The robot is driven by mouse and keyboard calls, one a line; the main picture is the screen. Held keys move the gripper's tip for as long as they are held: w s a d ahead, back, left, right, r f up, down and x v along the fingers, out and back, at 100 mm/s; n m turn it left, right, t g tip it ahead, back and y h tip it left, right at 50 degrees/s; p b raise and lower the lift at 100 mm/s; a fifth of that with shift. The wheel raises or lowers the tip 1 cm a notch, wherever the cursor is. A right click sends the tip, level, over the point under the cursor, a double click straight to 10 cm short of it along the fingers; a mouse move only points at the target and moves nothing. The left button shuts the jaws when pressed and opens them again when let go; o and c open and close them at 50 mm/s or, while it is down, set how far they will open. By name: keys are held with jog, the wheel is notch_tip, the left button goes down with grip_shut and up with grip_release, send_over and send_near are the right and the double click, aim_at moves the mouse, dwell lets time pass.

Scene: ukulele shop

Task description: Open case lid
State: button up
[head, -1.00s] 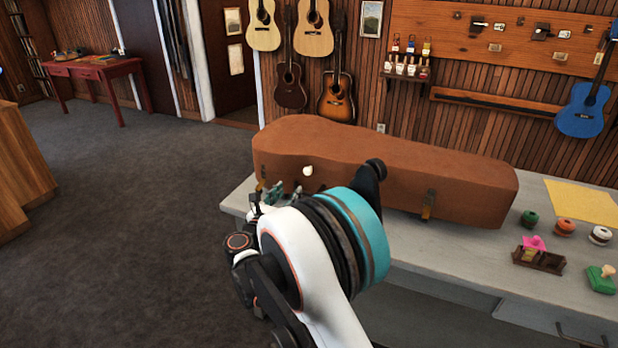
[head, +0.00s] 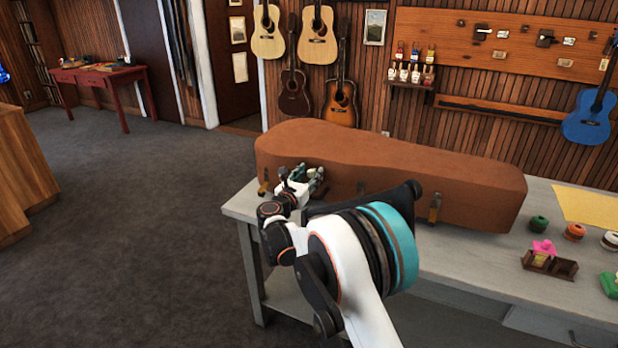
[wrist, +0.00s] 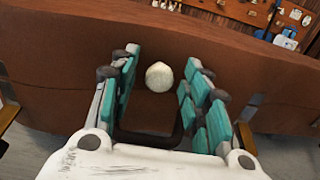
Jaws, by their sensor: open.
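The brown instrument case (head: 400,170) lies shut along the grey workbench. It also fills much of the wrist view (wrist: 60,70). Brass latches show on its front, one at the right (head: 435,208) and one at the left end (head: 263,188). A small cream knob (wrist: 159,77) shows on the case in the wrist view. My gripper (head: 308,178) is at the left part of the case front, with teal fingers spread. In the wrist view the knob appears between the fingers (wrist: 161,62), with a gap on each side. In the head view the gripper hides the knob.
The grey workbench (head: 565,198) holds thread spools (head: 538,224), a small wooden box (head: 550,262) and a yellow sheet (head: 588,206) right of the case. Guitars (head: 340,98) hang on the wall behind. The floor (head: 120,240) at left is clear.

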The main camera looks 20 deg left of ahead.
grip_shut()
jog(key=shift+r, duration=0.1)
